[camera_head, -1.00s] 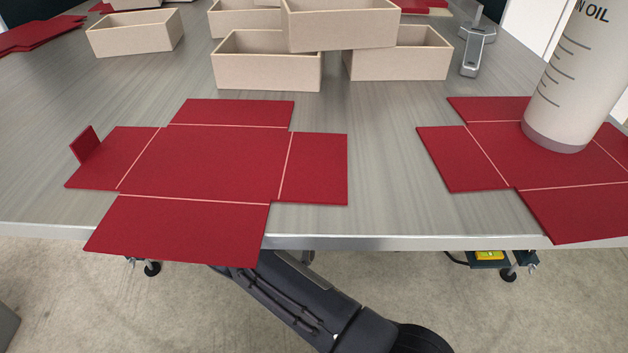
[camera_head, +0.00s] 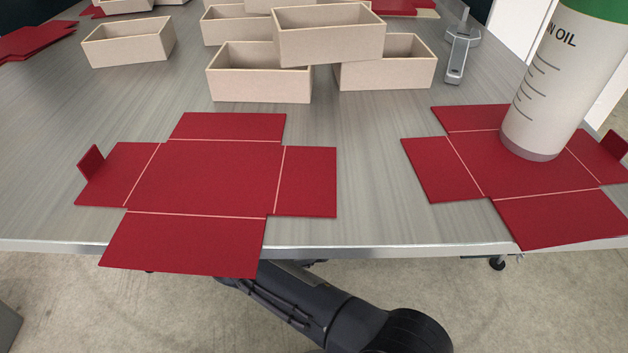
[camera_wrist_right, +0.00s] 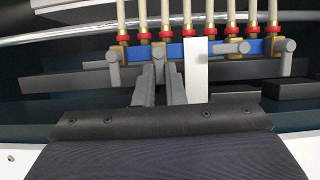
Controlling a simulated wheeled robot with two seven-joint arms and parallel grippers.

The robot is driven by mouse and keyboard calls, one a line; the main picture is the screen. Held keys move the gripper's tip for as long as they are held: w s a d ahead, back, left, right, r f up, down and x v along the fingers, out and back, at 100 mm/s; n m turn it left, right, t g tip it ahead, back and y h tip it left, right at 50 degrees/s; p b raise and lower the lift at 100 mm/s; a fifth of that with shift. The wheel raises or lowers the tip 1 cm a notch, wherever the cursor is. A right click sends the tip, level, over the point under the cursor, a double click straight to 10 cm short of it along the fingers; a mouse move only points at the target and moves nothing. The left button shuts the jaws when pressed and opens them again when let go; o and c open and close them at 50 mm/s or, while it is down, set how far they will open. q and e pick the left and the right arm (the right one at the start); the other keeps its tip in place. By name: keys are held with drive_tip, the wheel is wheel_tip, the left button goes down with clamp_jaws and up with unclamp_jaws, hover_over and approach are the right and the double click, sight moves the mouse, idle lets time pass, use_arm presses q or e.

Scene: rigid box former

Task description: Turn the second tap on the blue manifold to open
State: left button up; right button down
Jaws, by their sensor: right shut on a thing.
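In the right wrist view, the blue manifold (camera_wrist_right: 218,47) is a horizontal blue bar with several brass pipes with red collars rising from it. Grey tap handles hang along it. The leftmost handle (camera_wrist_right: 114,66) points down, as does the far right one (camera_wrist_right: 287,60). Another handle (camera_wrist_right: 230,47) lies sideways. The second tap from the left (camera_wrist_right: 158,58) has its handle pointing down between the fingers of my right gripper (camera_wrist_right: 161,78), which is shut on it. The fingers partly hide the handle. My left gripper is in neither view.
A white plate (camera_wrist_right: 196,75) hangs just right of the gripper. In the head view, flat red box blanks (camera_head: 200,180) and a large bottle (camera_head: 550,90) lie or stand on the metal table (camera_head: 360,190). Beige boxes (camera_head: 330,40) are stacked behind. A dark arm of mine passes below the table edge.

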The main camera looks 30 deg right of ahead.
drive_tip(key=shift+f, duration=0.1)
drive_tip(key=c, duration=1.5)
unclamp_jaws()
drive_tip(key=p+v, duration=0.2)
drive_tip(key=v, duration=0.6)
